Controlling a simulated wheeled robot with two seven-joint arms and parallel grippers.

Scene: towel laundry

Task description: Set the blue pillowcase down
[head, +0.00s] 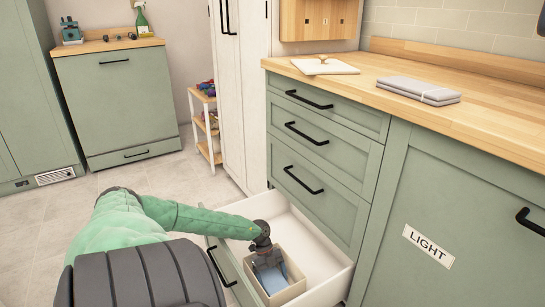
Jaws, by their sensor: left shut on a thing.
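The blue pillowcase (273,279) shows as a light blue patch inside a small beige box (293,290) in the open bottom drawer (322,250). My left gripper (268,262) points down into the box from above and is shut on the pillowcase. The gripper and the box walls hide part of the cloth, and I cannot tell whether it rests on the box floor. My right gripper is out of the picture.
The drawer's front panel (232,275) stands out from the cabinet. Its white interior behind the box is empty. The wooden counter (480,98) above holds folded grey cloth (418,91) and a white board (325,66). A cabinet door at right is labelled LIGHT (428,246).

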